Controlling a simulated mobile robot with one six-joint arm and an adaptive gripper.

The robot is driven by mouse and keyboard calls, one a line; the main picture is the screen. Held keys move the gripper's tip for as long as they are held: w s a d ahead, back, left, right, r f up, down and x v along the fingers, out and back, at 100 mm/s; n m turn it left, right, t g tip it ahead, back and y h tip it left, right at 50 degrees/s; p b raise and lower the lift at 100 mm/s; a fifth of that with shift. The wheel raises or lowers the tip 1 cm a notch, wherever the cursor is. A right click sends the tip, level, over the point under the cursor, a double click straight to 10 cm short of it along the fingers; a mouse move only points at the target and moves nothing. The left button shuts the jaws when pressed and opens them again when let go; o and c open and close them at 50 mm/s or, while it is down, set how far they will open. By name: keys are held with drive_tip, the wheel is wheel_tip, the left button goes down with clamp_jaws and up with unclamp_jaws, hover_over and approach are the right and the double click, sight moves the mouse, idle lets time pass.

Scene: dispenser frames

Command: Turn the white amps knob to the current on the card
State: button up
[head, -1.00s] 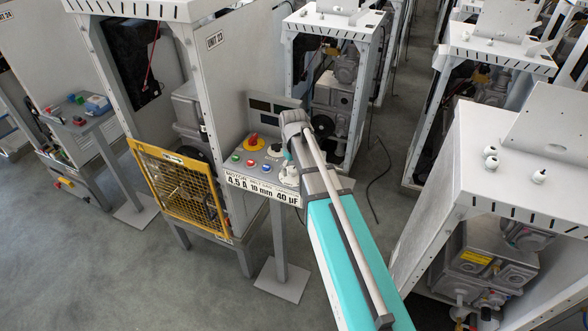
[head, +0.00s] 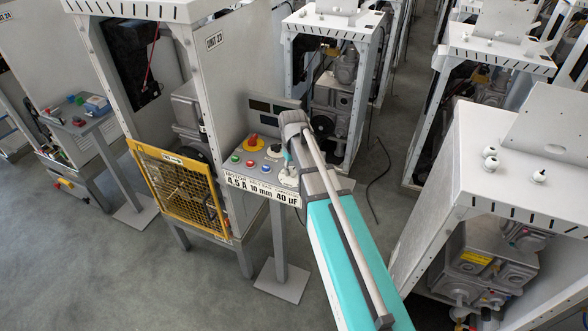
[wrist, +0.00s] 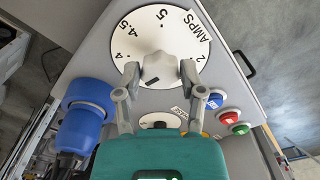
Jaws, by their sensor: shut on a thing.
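The white amps knob (wrist: 160,70) sits at the centre of a white round dial (wrist: 150,22) marked 4, 4.5, 5 and 2, with AMPS beside it. A small dark mark shows on the knob; I cannot tell for sure which figure it points to. My gripper (wrist: 159,74) is shut on the knob, one finger on each side. In the head view my arm hides the knob. The card (head: 262,190) on the panel's front edge reads about 4.5 A, 10 mm, 40 µF; the digit after the point is hard to read.
A blue button (wrist: 215,101), a red button (wrist: 229,117) and a green button lie right of my gripper. A blue cylinder (wrist: 85,120) is close on the left. A red stop button on yellow (head: 254,142) is on the panel. A yellow guard (head: 178,190) stands left.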

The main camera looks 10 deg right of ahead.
drive_tip(key=m, duration=0.3)
drive_tip(key=shift+m, duration=0.4)
drive_tip(key=m, duration=0.4)
drive_tip(key=shift+m, duration=0.3)
drive_tip(key=m, duration=0.4)
drive_tip(key=shift+a, duration=0.1)
drive_tip(key=shift+m, duration=2.1)
drive_tip(key=o, duration=1.1)
drive_tip(key=shift+o, duration=0.2)
